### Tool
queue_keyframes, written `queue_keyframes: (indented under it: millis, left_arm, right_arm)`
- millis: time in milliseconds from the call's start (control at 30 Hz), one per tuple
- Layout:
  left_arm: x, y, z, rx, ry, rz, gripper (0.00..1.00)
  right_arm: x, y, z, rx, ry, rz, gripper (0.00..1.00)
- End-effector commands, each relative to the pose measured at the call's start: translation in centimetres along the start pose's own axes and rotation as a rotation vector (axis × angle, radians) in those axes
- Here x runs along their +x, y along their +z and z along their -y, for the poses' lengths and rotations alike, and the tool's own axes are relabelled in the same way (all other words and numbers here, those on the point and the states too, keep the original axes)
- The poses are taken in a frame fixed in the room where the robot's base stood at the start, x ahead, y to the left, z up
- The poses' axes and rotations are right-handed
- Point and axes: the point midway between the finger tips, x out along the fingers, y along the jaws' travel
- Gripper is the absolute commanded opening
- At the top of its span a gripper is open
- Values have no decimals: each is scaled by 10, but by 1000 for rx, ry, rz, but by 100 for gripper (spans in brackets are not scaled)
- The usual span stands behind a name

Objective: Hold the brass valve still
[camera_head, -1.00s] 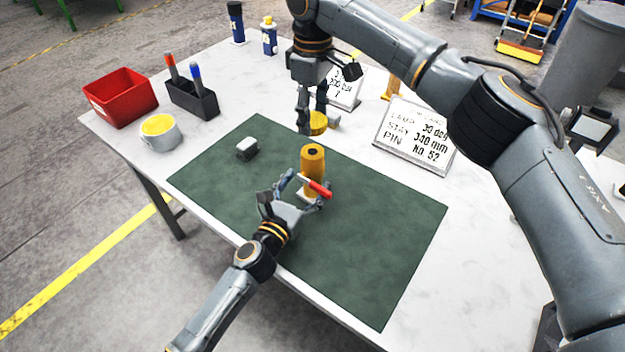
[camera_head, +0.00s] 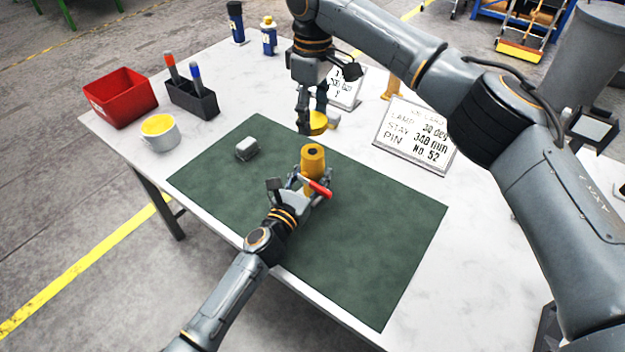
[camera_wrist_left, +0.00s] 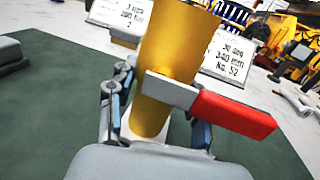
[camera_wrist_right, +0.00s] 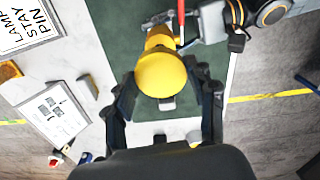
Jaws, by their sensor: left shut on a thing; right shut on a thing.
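The brass valve (camera_head: 313,160) is an upright yellow cylinder with a red-gripped lever (camera_head: 317,187), standing on the green mat (camera_head: 370,240). In the left wrist view the valve (camera_wrist_left: 165,65) rises between the fingers, with a pale base below. My left gripper (camera_head: 308,184) is shut on the valve from the near side, one finger on each side, below the lever. My right gripper (camera_head: 314,120) points down behind the valve and is shut on a round yellow brass piece (camera_head: 318,123). This piece (camera_wrist_right: 162,74) also shows between its fingers in the right wrist view.
A small grey block (camera_head: 247,149) lies on the mat, left of the valve. A red bin (camera_head: 120,97), a pen holder (camera_head: 192,100) and a cup (camera_head: 160,133) stand at the left. A sign board (camera_head: 416,137) stands at the right. The mat's front right is clear.

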Motion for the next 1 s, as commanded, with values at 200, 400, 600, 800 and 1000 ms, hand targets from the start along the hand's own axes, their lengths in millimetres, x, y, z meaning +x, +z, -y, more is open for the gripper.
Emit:
queue_keyframes:
  millis: [200, 400, 600, 800, 1000]
  left_arm:
    - [0, 0, 0, 0, 0, -1, 0]
    - [0, 0, 0, 0, 1, -1, 0]
    - [0, 0, 0, 0, 1, -1, 0]
    - [0, 0, 0, 0, 1, -1, 0]
    - [0, 0, 0, 0, 1, -1, 0]
  right_arm:
    - [10, 0, 0, 0, -2, 1, 43]
    - [40, 1, 0, 0, -3, 0, 43]
    - [50, 1, 0, 0, 1, 0, 43]
    - [49, 1, 0, 0, 1, 0, 43]
    - [49, 1, 0, 0, 1, 0, 43]
